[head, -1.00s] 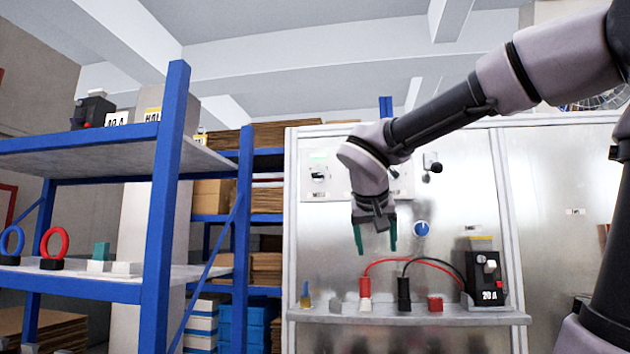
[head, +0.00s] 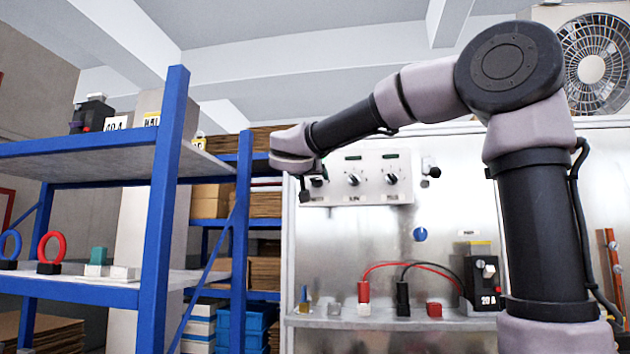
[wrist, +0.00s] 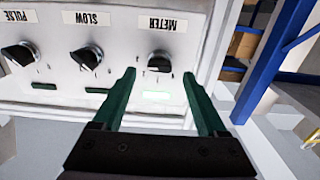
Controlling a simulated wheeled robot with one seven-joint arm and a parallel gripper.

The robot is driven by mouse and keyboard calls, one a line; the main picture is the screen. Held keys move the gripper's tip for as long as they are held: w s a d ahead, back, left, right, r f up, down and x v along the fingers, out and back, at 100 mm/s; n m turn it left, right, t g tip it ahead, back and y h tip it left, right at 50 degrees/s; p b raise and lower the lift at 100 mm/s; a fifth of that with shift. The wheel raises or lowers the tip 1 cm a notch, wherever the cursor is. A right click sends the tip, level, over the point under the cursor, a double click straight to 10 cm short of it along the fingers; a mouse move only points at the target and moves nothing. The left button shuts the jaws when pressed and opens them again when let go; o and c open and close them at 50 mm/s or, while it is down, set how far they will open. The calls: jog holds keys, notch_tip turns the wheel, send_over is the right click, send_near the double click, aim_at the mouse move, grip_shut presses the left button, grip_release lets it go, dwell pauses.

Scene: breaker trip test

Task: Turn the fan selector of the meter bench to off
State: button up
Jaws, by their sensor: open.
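A white control panel (head: 373,195) on the metal bench back carries three black selector knobs. In the wrist view, upside down, their labels read METER, SLOW and PULSE. The METER knob (wrist: 160,62) lies between my fingertips in the picture, and a green lamp by it is lit. The SLOW knob (wrist: 88,58) and PULSE knob (wrist: 22,57) have dark lamps. A round blue knob (head: 420,234) sits lower on the bench back. No label reading fan is legible. My gripper (wrist: 159,74) is open and empty; contact with the knob cannot be told.
A blue shelf post (head: 165,210) stands left of the bench. The bench ledge (head: 340,321) holds red and black plugs with leads and a 20 A breaker (head: 484,283). A large fan (head: 596,62) is at the upper right. A small black knob (head: 434,172) sits right of the panel.

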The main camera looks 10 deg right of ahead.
aim_at(315, 179)
jog(key=shift+x, duration=1.95)
grip_shut()
